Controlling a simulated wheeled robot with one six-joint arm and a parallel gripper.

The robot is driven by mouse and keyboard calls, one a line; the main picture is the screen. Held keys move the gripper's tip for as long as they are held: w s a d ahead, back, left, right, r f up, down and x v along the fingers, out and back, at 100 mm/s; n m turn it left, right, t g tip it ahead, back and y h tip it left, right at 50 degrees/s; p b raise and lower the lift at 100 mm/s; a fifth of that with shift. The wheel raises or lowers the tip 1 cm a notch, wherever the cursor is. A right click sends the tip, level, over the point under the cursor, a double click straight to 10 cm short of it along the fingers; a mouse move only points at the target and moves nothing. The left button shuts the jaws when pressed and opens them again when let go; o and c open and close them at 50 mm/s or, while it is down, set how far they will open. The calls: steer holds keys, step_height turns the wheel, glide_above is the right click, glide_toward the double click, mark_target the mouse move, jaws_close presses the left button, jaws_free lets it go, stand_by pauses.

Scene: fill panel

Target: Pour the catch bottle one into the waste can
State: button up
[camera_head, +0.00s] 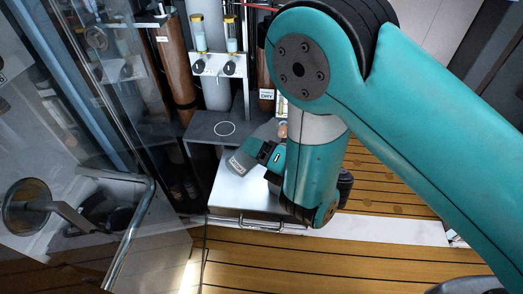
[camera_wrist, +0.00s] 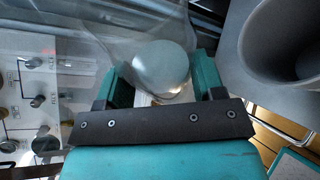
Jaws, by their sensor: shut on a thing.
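My gripper (camera_wrist: 160,92) is shut on the clear catch bottle (camera_wrist: 112,42), whose see-through wall spreads up between and beyond the fingers. A shiny round part shows between the fingers. I cannot make the can out in the head view. Any liquid in the bottle is unclear.
A white drawer-like unit (camera_head: 229,194) with a metal handle lies below the gripper. A grey shelf (camera_head: 205,128) with a ring mark sits behind it. A panel with knobs (camera_wrist: 25,92) is at left in the wrist view. Glass panes (camera_head: 105,105) stand at left.

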steer(key=shift+a+f+m+y+b, duration=0.15)
steer(key=shift+m+y+b, duration=0.25)
steer(key=shift+m+b, duration=0.35)
steer(key=shift+f+m+y+b, duration=0.1)
steer(key=shift+m+y+b, duration=0.3)
steer(key=shift+m+b, duration=0.3)
stand_by(1.2)
steer(key=shift+f+m+t+y+b, duration=0.35)
steer(key=shift+m+y+b, duration=0.15)
steer(key=shift+m+b, duration=0.8)
stand_by(1.1)
steer(key=shift+w+d+r+m+b, duration=0.1)
steer(key=shift+d+r+m+b, duration=0.15)
steer(key=shift+m, duration=0.2)
stand_by(0.6)
steer(key=shift+a+f+n, duration=0.1)
steer(key=shift+f+n, duration=0.1)
steer(key=shift+n, duration=0.4)
steer(key=shift+a+r+n+p, duration=0.1)
steer(key=shift+r+n+p, duration=0.2)
steer(key=shift+n+p, duration=0.3)
steer(key=shift+n+h+p, duration=0.3)
steer(key=shift+h, duration=0.1)
